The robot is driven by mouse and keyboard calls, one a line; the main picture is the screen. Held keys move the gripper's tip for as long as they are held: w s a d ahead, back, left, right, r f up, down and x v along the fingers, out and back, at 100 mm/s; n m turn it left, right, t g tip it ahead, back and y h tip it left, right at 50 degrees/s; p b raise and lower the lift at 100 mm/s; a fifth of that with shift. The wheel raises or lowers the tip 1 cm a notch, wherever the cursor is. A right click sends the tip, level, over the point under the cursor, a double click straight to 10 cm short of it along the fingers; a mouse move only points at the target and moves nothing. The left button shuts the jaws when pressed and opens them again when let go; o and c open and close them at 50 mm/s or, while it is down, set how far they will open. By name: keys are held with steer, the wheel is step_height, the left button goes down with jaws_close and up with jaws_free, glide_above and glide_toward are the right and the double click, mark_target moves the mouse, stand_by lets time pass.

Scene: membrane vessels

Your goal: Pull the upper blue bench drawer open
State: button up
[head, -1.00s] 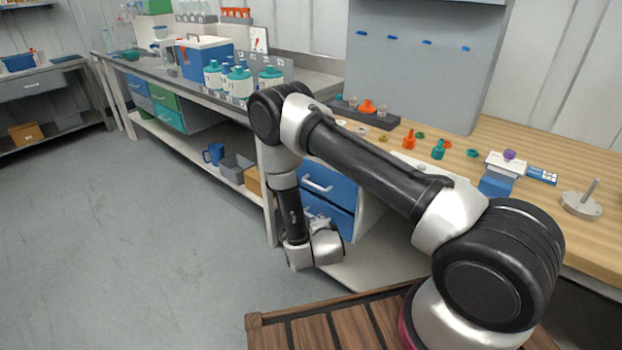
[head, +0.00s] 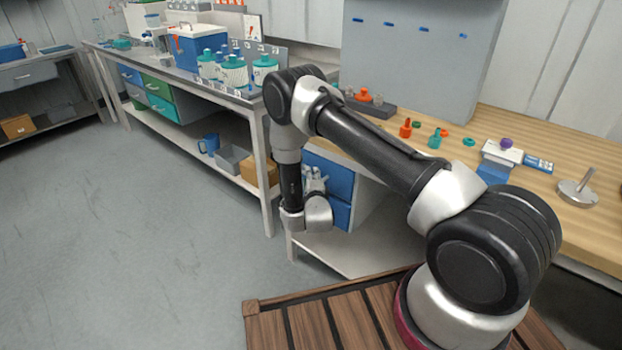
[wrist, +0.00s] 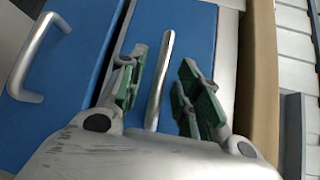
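The upper blue bench drawer (head: 338,178) is under the wooden bench, with the lower blue drawer (head: 341,214) below it. Both look shut. My gripper (head: 315,180) is in front of the upper drawer and hides its handle in the head view. In the wrist view the picture is turned sideways. There, the upper drawer's silver bar handle (wrist: 160,82) lies between the two green-padded fingers of my gripper (wrist: 165,92). The fingers are open, with a gap to the handle on each side. The lower drawer's handle (wrist: 38,58) is at the left.
The wooden bench top (head: 560,205) carries small coloured parts and a metal disc with a post (head: 578,192). A grey bench (head: 190,85) with bottles stands to the left, with a mug and bins on its shelf. The floor (head: 130,240) in front is clear.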

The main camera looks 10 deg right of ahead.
jaws_close()
steer(key=s+a, duration=0.8)
steer(key=a, duration=0.3)
steer(key=s+a, duration=0.9)
steer(key=a, duration=0.3)
steer(key=shift+a, duration=0.1)
jaws_free()
